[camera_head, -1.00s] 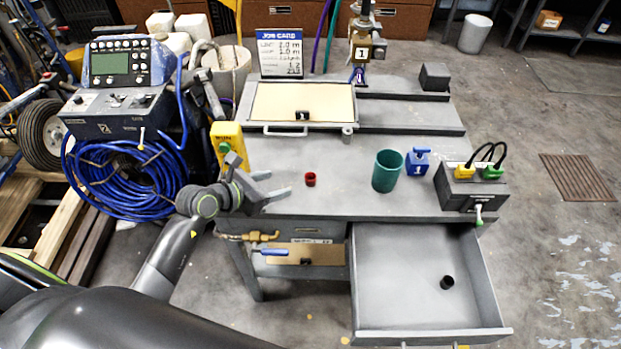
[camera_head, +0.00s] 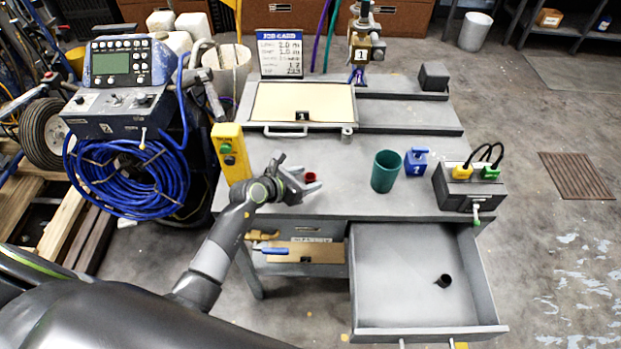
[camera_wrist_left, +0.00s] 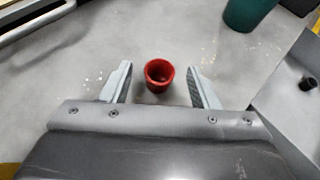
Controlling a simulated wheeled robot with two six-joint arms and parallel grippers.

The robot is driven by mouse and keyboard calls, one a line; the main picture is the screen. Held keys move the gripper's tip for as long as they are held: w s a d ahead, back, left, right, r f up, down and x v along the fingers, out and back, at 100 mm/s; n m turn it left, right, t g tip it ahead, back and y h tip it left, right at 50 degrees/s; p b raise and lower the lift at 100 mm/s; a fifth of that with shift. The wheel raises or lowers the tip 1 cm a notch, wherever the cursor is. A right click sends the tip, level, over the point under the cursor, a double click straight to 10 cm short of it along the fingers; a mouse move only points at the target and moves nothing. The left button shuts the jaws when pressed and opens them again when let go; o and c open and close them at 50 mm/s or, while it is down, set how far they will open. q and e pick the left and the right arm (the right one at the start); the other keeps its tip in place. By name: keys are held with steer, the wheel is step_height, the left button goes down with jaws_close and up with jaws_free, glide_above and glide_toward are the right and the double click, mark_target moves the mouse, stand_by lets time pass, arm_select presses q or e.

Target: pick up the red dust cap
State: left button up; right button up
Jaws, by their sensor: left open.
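The red dust cap (camera_head: 310,178) is a small hollow cup standing upright on the grey bench top, close to my left gripper's fingertips. It also shows in the left wrist view (camera_wrist_left: 159,75), with its open end up. My left gripper (camera_head: 307,184) is open, and in the left wrist view (camera_wrist_left: 160,78) the cap sits centred between its two fingertips. A gap shows on both sides of the cap. In the head view a finger partly covers the cap. My right gripper is not in view.
A teal cup (camera_head: 386,171) and a blue block (camera_head: 416,162) stand right of the cap. A yellow switch box (camera_head: 231,152) stands left of the gripper. An open drawer (camera_head: 400,315) juts out in front, holding a small black cap (camera_head: 443,281).

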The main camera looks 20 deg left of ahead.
arm_select(q)
steer(key=shift+w+d+f, duration=0.15)
steer(key=shift+w+f, duration=0.05)
steer(key=shift+w, duration=0.1)
steer(key=c, duration=1)
